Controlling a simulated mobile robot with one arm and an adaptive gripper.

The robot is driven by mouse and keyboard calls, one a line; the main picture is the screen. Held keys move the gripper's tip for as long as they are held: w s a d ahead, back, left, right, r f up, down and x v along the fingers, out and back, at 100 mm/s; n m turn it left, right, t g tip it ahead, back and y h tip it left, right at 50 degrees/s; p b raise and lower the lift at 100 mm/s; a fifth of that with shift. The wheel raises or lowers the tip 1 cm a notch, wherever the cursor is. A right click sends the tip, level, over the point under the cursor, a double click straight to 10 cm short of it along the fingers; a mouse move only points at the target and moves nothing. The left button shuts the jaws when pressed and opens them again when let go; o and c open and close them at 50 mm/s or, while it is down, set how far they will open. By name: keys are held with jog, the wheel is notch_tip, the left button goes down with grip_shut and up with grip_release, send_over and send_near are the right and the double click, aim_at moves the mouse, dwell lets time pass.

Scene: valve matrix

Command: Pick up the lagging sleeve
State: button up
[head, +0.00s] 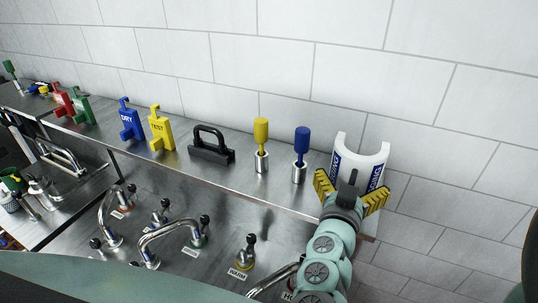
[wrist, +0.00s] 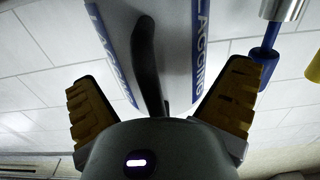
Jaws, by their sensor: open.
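The lagging sleeve (head: 370,153) is a white, half-round trough with blue lettered strips. It stands upright at the right end of the steel shelf in the head view. My gripper (head: 352,185) is right in front of it, its yellow ribbed fingers spread wide. In the wrist view the sleeve's blue strips (wrist: 198,45) lie between the two fingers of my gripper (wrist: 163,78), with gaps that look clear. A dark curved bar (wrist: 147,60) shows between the strips. My gripper hides the sleeve's lower part in the head view.
A blue-topped tool (head: 301,141) stands just left of the sleeve, with a yellow one (head: 261,145) beyond. A black handle (head: 211,146) and yellow (head: 160,130) and blue (head: 131,121) tags follow leftward. Pipes and valves (head: 168,236) sit below; a tiled wall is behind.

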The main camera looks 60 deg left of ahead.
jog(key=shift+w+f, duration=0.1)
jog(key=shift+w, duration=0.1)
jog(key=shift+c, duration=0.3)
jog(key=c, duration=1.5)
jog(key=shift+o, duration=0.2)
